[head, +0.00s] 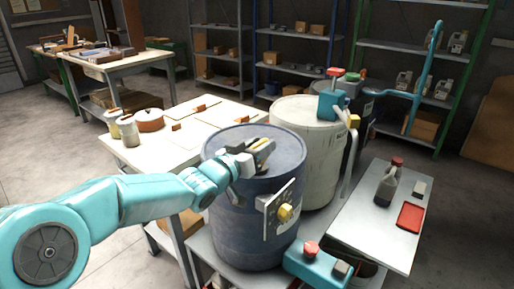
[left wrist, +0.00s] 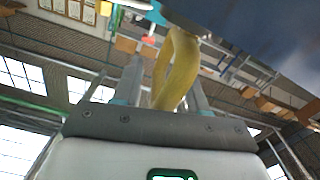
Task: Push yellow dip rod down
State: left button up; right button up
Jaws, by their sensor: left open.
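The yellow dip rod shows in the left wrist view as a yellow loop (left wrist: 181,68) at the dark blue drum. In the head view a bit of yellow (head: 259,144) shows at my left gripper (head: 262,152), over the lid of the blue drum (head: 232,222). My left gripper is open, and in the left wrist view its two fingers (left wrist: 163,85) stand on either side of the loop. I cannot tell whether they touch it. The rod's lower part is hidden. My right gripper is not in view.
A white drum (head: 297,125) stands behind the blue one. A plate with a yellow knob (head: 284,211) is on the blue drum's front. A teal box with a red button (head: 311,247) is in front. A side table holds a bottle (head: 387,184) and red tray (head: 411,217).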

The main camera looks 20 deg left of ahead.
pick_arm(q)
jog(key=v, duration=1.6)
jog(key=shift+s, duration=0.2)
jog(key=shift+r, duration=0.1)
jog(key=s+d+f+n+g+y, duration=0.1)
jog(key=d+f+g, duration=0.15)
jog(key=f, duration=0.75)
jog(key=d+f+n+g, duration=0.1)
jog(key=f+g, duration=0.2)
jog(key=f, duration=0.7)
jog(key=s+d+f+n+g+y, duration=0.1)
jog(key=d+f+g, duration=0.15)
jog(key=f, duration=0.65)
jog(key=s+d+f+g, duration=0.3)
jog(key=s+f+g, duration=0.1)
jog(key=s+f, duration=0.55)
jog(key=s+d+f+g, duration=0.3)
jog(key=s+f+g, duration=0.2)
jog(key=s+f, duration=0.45)
notch_tip(320, 180, up, 15)
jog(key=p, duration=1.3)
jog(key=shift+f+n+p, duration=0.2)
jog(key=shift+n+p, duration=0.1)
jog(key=shift+n, duration=0.1)
